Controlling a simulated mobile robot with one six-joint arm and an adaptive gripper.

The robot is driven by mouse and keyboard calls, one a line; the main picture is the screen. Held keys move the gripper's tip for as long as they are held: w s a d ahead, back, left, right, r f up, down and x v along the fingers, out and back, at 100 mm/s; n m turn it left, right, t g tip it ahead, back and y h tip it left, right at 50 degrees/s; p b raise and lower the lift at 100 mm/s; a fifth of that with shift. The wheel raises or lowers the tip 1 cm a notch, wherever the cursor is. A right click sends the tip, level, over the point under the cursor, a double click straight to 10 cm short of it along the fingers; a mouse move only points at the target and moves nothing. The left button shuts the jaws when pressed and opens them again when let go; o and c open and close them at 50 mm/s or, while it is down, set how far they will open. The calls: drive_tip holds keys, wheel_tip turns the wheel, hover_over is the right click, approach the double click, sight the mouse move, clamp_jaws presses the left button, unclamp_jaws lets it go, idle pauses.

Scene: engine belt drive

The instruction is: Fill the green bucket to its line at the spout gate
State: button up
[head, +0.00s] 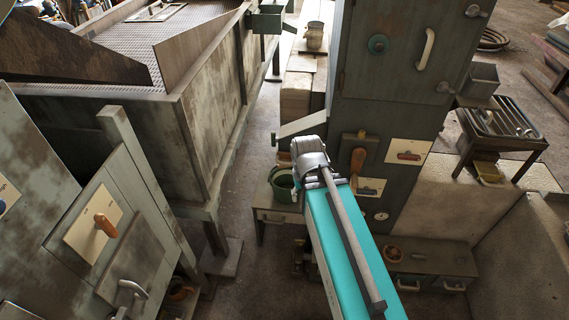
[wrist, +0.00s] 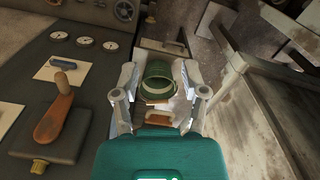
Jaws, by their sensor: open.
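The green bucket (wrist: 158,74) stands upright, seen from above in the wrist view, with a pale band around it. A wooden grip (wrist: 158,118) shows just in front of it. My gripper (wrist: 158,82) is open, one finger on each side of the bucket in the picture. I cannot tell whether the fingers touch it. In the head view the bucket (head: 283,186) is partly hidden behind my wrist, on a low stand. A sloping metal spout (head: 301,126) comes out of the tall cabinet above it. The level inside the bucket is not clear.
The tall grey-green cabinet (head: 395,65) carries an orange lever (head: 358,158), which also shows at left in the wrist view (wrist: 52,118). A large hopper (head: 215,115) stands left of the aisle. A low drawer unit (head: 430,262) is at lower right.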

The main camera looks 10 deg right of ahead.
drive_tip(key=w+d+f+m+t+y+b, duration=0.1)
drive_tip(key=w+f+m+t+y+b, duration=0.3)
drive_tip(key=w+b, duration=0.45)
drive_tip(key=w+f+m+t+y+b, duration=0.2)
drive_tip(key=w+f+m+y+b, duration=0.3)
drive_tip(key=w+b, duration=0.4)
drive_tip(key=w+d+r+m+t+y+b, duration=0.2)
drive_tip(key=w+d+r+m+t+y, duration=0.1)
drive_tip(key=w, duration=0.4)
drive_tip(key=shift+d+r+m+b, duration=0.2)
drive_tip(key=shift+d+m+b, duration=0.2)
drive_tip(key=shift+d+m, duration=0.6)
drive_tip(key=shift+f, duration=0.25)
drive_tip(key=b, duration=0.8)
approach(289, 164)
drive_tip(key=x, duration=0.4)
drive_tip(key=shift+f, duration=0.3)
drive_tip(key=shift+r+b+x, duration=0.15)
drive_tip(key=shift+b+x, duration=0.25)
drive_tip(key=shift+x, duration=1.5)
drive_tip(key=shift+r+b+x, duration=0.15)
drive_tip(key=shift+b+x, duration=0.25)
drive_tip(key=shift+x, duration=1.5)
